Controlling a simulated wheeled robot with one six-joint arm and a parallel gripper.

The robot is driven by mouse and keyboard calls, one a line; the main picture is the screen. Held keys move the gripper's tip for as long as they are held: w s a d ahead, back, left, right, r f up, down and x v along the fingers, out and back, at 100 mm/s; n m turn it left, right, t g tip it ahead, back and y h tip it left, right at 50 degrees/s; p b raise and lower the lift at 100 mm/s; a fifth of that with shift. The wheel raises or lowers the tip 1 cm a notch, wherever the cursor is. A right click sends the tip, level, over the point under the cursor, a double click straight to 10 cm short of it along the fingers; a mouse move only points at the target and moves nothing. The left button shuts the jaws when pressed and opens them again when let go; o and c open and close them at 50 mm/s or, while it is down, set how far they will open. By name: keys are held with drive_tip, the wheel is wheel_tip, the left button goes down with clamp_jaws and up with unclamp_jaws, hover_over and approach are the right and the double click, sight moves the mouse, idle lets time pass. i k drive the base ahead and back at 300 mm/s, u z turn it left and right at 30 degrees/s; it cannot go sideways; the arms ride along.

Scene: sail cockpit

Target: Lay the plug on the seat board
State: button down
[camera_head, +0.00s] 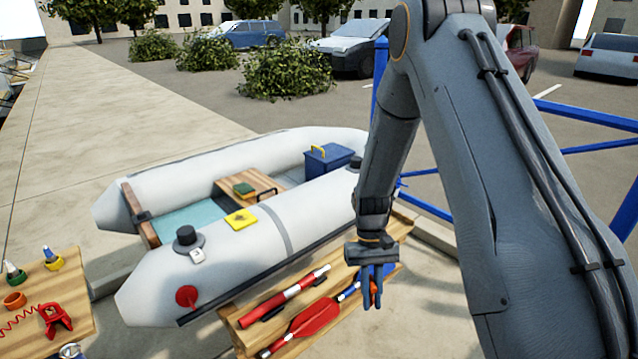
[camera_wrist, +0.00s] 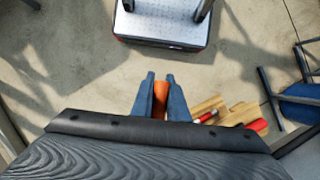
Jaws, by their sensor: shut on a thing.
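My gripper (camera_head: 371,288) hangs pointing down at the right end of the wooden bench, to the right of the boat. In the wrist view its two blue fingers (camera_wrist: 160,90) are shut on an orange plug (camera_wrist: 160,98). Only a small part of the plug shows between the fingers, and it also shows in the head view (camera_head: 374,289). The wooden seat board (camera_head: 263,182) lies across the inside of the grey inflatable boat, left of and beyond my gripper. A green block (camera_head: 243,189) sits on its left part.
The boat's near tube (camera_head: 275,220) lies between my gripper and the seat board. It carries a yellow pad (camera_head: 241,219) and a black valve cap (camera_head: 186,238). A blue box (camera_head: 331,160) stands behind the board.

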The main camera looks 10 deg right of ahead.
sight(266, 186)
drive_tip(key=z, duration=1.2)
drive_tip(key=i, duration=1.6)
drive_tip(key=u, duration=2.15)
